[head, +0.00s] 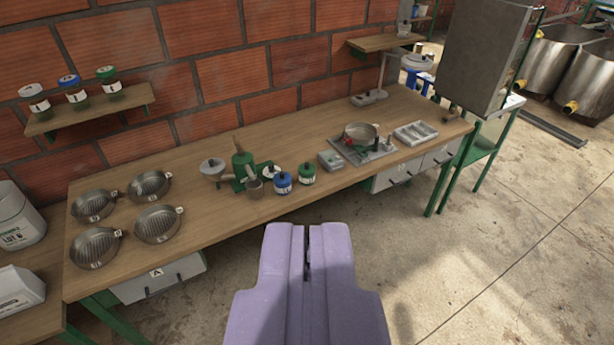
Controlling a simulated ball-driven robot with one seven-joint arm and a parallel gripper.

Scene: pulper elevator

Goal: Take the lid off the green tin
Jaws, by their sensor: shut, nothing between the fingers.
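A small tin with a green lid (307,171) and a white label stands upright on the wooden bench, near its front edge. Its lid is on. A similar jar with a green lid (107,74) stands on the left wall shelf, also closed. I cannot tell from the picture which one the task means. My purple gripper (307,232) is at the bottom centre, in front of the bench, apart from both. Its fingers are together with nothing between them.
A blue tin (283,183) stands left of the bench's green tin, with a green hand-cranked machine (243,165) beyond. A grey box (330,160) and a tray with a pan (360,134) are to the right. Several round pans (158,222) sit at left. Open floor lies in front.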

